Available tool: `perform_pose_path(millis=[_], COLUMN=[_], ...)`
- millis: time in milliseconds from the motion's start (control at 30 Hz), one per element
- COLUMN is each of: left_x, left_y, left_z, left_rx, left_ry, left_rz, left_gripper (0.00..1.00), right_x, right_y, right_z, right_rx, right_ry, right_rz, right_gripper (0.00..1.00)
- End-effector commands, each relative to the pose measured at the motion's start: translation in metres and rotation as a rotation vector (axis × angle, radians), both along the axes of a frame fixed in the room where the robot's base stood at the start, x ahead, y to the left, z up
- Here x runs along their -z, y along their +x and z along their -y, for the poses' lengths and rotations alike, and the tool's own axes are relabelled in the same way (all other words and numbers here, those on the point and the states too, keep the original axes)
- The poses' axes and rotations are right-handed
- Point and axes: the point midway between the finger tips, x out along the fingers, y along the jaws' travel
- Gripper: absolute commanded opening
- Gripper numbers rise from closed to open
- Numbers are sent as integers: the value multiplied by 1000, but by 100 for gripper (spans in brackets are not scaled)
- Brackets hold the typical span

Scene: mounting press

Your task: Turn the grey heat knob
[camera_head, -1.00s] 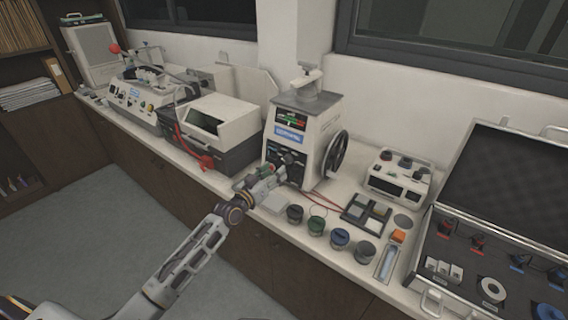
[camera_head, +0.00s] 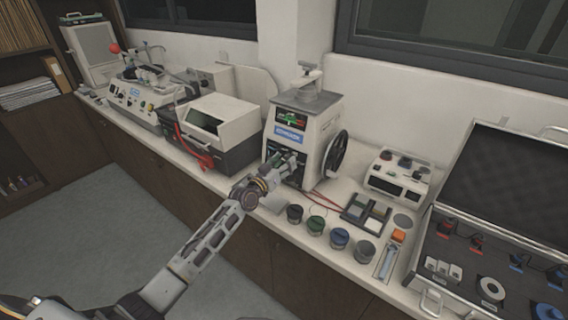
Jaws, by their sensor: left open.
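The mounting press (camera_head: 310,120) stands mid-counter, a pale box with a blue label, a small lit display and a black handwheel on its right side. Its lower front panel (camera_head: 271,151) is dark and carries the small controls. My left gripper (camera_head: 292,160) reaches up to this panel from the lower left and covers part of it. It is open. The grey heat knob cannot be made out; the gripper may hide it. Whether the fingers touch the panel cannot be told. My right gripper is not in view.
A grey and white machine (camera_head: 213,130) stands left of the press. Several lidded jars (camera_head: 339,238) line the counter's front edge. A tray of samples (camera_head: 366,212), a white meter box (camera_head: 398,176) and an open black case (camera_head: 495,240) lie to the right.

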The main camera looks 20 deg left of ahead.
Motion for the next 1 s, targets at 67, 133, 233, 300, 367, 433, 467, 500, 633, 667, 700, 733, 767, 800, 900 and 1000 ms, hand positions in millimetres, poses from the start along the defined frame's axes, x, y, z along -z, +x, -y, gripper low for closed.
perform_pose_path(millis=[67, 133, 233, 300, 367, 433, 467, 500, 633, 667, 700, 733, 767, 800, 900, 1000], left_x=[0, 1, 1, 0, 0, 0, 0, 0, 0, 0, 0, 0, 0, 0, 0, 1], left_y=[1, 2, 2, 2, 2, 2, 2, 2, 2, 2, 2, 2, 2, 2, 2, 2], left_z=[1, 1, 1, 1, 1, 1, 1, 1, 1, 1, 1, 1, 1, 0, 0, 0], left_rx=[0, 0, 0, 0, 0, 0, 0, 0, 0, 0, 0, 0, 0, 0, 1, 3], left_ry=[0, 0, 0, 0, -1, -1, -1, -1, -1, -1, -1, -1, -1, 0, 4, 13], left_rz=[-1, -1, -1, -1, -1, -1, -1, -1, -1, -1, -1, -1, -1, -1, 1, 5], left_gripper=[53, 53, 53, 53, 53, 45, 41, 36, 20, 16, 11, 7, 7, 7, 7, 7], right_x=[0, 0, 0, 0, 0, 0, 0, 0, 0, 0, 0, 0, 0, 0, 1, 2], right_y=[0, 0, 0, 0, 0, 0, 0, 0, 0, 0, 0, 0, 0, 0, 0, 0], right_z=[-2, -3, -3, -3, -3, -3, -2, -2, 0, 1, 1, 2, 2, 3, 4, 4], right_rx=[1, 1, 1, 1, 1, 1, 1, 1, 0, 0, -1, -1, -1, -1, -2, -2], right_ry=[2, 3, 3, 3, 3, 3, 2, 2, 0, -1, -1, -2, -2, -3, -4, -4], right_rz=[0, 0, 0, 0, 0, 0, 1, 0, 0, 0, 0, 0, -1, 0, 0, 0], right_gripper=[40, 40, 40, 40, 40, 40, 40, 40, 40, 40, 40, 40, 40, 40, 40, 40])
